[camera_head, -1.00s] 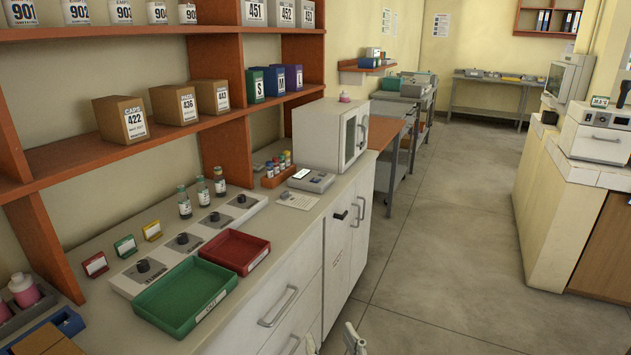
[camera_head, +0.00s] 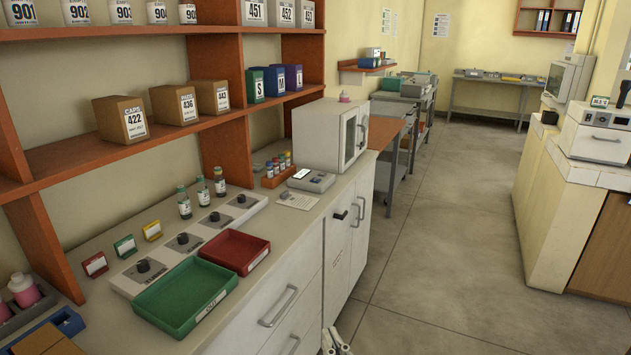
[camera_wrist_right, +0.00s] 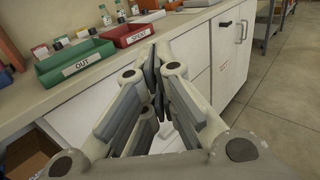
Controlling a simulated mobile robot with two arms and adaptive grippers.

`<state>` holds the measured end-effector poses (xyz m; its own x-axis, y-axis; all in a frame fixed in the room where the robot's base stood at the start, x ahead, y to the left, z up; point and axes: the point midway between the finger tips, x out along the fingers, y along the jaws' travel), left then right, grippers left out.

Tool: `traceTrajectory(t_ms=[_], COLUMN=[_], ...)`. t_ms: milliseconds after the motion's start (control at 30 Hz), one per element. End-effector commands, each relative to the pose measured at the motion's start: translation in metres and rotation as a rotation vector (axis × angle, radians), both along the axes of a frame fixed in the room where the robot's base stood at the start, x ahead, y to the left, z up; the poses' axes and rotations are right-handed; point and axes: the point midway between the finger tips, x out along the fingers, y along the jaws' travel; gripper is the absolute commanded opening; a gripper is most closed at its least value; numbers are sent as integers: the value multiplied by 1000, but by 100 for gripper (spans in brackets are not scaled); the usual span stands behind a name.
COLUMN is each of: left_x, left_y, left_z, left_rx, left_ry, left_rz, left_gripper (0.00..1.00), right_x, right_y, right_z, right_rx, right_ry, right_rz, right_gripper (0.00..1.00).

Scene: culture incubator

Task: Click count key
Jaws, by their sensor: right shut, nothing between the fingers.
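A small grey device with a pale screen (camera_head: 311,181) sits on the counter, just in front of the white incubator box. A flat white card with small print (camera_head: 296,200) lies beside it, on the near side. The count key itself is too small to make out. My right gripper (camera_head: 335,337) is low at the bottom edge of the head view, in front of the cabinet and well short of the device. In the right wrist view its fingers (camera_wrist_right: 156,62) are shut and empty, below the counter's front edge. My left gripper is not in view.
The white incubator (camera_head: 333,137) stands behind the device. A green tray (camera_head: 187,297) and a red tray (camera_head: 234,252) lie on the near counter beside a strip with several dark knobs. A rack of small vials (camera_head: 276,172) is left of the device. The floor at right is clear.

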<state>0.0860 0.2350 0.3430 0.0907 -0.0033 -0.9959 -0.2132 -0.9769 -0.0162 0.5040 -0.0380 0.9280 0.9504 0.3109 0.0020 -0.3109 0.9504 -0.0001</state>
Motion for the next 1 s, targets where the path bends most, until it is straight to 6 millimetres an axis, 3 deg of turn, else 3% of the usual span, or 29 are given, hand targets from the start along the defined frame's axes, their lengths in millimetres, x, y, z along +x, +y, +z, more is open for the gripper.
traceTrajectory(t_ms=[767,867,967,1000], left_x=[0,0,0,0], left_y=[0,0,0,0], left_z=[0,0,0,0], left_rx=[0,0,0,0], left_ry=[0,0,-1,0], left_rz=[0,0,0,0], left_gripper=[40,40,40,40], right_x=[0,3,7,8], right_y=[0,-2,-8,-12], right_z=[-3,-22,-64,-87], right_rx=[6,51,156,217], right_ry=[8,61,179,243], right_rz=[-1,-7,-28,-44], right_gripper=[0,0,0,0])
